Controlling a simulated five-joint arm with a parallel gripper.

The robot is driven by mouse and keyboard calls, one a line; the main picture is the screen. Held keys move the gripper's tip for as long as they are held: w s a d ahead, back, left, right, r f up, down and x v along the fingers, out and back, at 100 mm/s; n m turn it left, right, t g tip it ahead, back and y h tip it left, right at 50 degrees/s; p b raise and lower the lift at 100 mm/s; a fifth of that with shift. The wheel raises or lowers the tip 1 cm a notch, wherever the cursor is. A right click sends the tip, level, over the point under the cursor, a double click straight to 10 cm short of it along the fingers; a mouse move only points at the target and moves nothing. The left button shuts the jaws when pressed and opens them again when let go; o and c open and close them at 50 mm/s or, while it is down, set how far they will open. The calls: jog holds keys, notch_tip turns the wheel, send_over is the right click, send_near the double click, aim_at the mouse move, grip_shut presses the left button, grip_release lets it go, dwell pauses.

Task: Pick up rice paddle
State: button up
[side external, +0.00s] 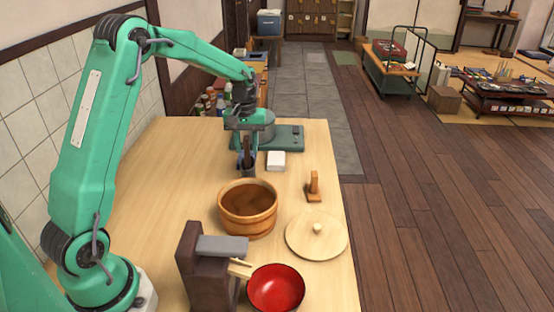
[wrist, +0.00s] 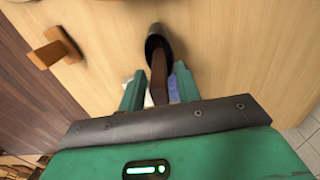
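What looks like the rice paddle (wrist: 158,80) stands in a dark holder (wrist: 156,42), with its brown handle up; the part inside the holder is hidden. In the side view the handle (side external: 246,147) rises from the dark holder (side external: 249,172) near the far end of the table. My gripper (wrist: 158,88) is open, with its green fingers on either side of the handle. In the wrist view a gap shows between the handle and each finger. In the side view my gripper (side external: 246,152) is directly over the holder, pointing down.
A white block (side external: 276,161) and a green scale-like device (side external: 288,137) stand close to the holder. A wooden tub (side external: 248,222), a wooden stand (side external: 314,188), a round lid (side external: 317,249), a red bowl (side external: 276,289) and a dark brown stand (side external: 200,275) are nearer. The table's left middle is clear.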

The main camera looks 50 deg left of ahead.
grip_shut()
jog(key=shift+r, duration=5.05)
